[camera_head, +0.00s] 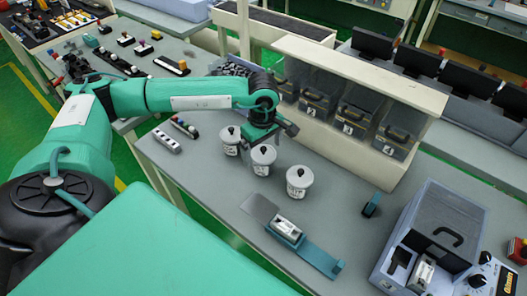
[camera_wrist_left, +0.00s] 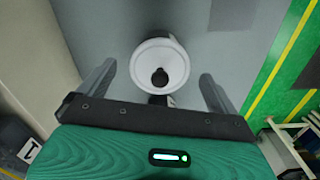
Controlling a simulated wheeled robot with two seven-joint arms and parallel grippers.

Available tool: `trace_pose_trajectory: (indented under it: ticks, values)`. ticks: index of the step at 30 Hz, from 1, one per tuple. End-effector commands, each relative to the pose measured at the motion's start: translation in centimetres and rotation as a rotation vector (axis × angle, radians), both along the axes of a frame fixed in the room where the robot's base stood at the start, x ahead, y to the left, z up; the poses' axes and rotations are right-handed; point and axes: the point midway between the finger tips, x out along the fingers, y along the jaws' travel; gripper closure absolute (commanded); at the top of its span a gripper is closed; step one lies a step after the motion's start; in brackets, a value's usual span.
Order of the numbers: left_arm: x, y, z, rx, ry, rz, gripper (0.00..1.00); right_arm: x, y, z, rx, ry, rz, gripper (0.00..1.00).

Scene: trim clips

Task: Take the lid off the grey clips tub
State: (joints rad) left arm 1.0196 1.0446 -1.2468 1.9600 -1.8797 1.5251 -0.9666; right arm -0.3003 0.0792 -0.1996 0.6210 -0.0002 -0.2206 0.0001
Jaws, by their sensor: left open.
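Three small white lidded tubs with black knobs stand in a slanting row on the grey bench in the head view: a left tub (camera_head: 230,141), a middle tub (camera_head: 263,159) and a right tub (camera_head: 298,182). Their dark labels are too small to read, so I cannot tell which is the grey clips tub. My left gripper (camera_head: 283,132) is beside and above the left and middle tubs. In the left wrist view its open fingers (camera_wrist_left: 158,88) are spread, with one white lid (camera_wrist_left: 160,62) and its black knob beyond and between them. My right gripper is not in view.
A shelf with numbered dark bins (camera_head: 352,120) stands behind the tubs. A clip fixture with a blue strap (camera_head: 300,243) lies in front, and a blue-grey case (camera_head: 440,230) stands at the right. Small parts (camera_head: 168,140) lie left of the tubs.

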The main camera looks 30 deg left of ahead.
Motion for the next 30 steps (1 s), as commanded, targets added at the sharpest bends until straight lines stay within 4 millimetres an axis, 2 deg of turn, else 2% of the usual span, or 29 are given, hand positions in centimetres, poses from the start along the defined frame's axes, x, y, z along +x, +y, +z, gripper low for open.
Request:
trace_pose_trajectory:
  ticks: [1,7,8,22,26,30]
  values:
    - [0.0,0.0,0.0,0.0,0.0,0.0,0.1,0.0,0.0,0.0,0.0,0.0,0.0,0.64]
    - [0.0,0.0,0.0,-0.001,0.0,0.0,0.49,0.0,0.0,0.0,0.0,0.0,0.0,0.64]
    - [0.0,0.0,0.0,-0.001,0.0,0.0,0.51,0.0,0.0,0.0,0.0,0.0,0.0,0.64]
    - [0.1,-0.1,0.7,-0.002,-0.001,0.0,0.51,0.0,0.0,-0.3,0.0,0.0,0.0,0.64]
    - [0.1,-0.1,2.2,-0.002,-0.005,-0.001,0.51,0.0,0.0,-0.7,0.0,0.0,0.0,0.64]
    - [0.1,-0.1,5.0,-0.003,-0.006,-0.002,0.51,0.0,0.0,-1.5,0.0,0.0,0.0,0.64]
